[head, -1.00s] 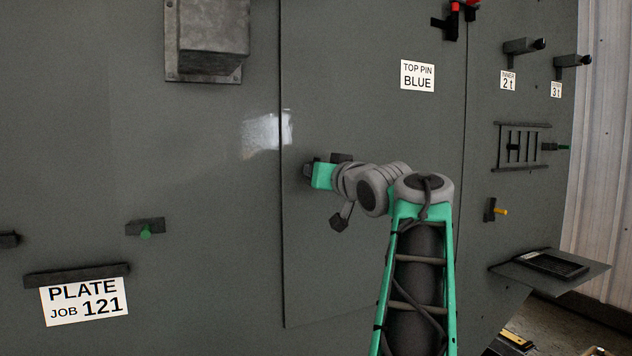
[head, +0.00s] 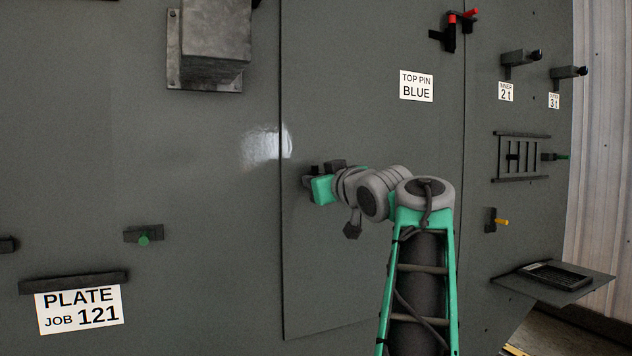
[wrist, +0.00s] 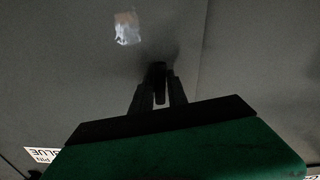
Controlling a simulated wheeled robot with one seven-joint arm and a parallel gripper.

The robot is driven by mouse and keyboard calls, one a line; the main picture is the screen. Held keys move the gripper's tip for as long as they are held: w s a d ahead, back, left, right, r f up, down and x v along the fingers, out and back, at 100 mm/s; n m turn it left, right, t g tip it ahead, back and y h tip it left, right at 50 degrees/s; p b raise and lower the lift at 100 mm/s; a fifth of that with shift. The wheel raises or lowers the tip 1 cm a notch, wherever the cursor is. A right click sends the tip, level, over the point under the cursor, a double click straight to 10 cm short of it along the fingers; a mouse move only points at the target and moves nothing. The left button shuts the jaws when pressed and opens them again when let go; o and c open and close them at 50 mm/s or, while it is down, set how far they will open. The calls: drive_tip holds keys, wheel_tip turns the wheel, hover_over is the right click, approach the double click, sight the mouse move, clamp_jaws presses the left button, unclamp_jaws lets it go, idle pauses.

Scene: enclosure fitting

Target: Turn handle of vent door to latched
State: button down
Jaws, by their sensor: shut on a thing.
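The vent door (head: 375,270) is a large flat grey panel, and its left edge shows as a dark vertical seam. It looks flush with the wall. My gripper (head: 309,184) is at the door's left edge, at about mid-height. In the wrist view, the two dark fingers of my gripper (wrist: 160,93) are closed around a dark handle (wrist: 159,70) that stands out from the panel. In the head view the handle is mostly hidden by my gripper, and its exact angle cannot be told.
A label reading TOP PIN BLUE (head: 416,86) is on the door. A grey box (head: 213,45) juts out at upper left. A red-handled fitting (head: 455,30) is at upper right. A small shelf (head: 590,281) sticks out at lower right. The panel around my gripper is clear.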

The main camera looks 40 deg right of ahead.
drive_tip(key=c, duration=1.4)
unclamp_jaws()
drive_tip(key=b+v, duration=0.1)
drive_tip(key=v, duration=0.6)
drive_tip(key=shift+s+b, duration=0.4)
drive_tip(key=shift+a, duration=0.1)
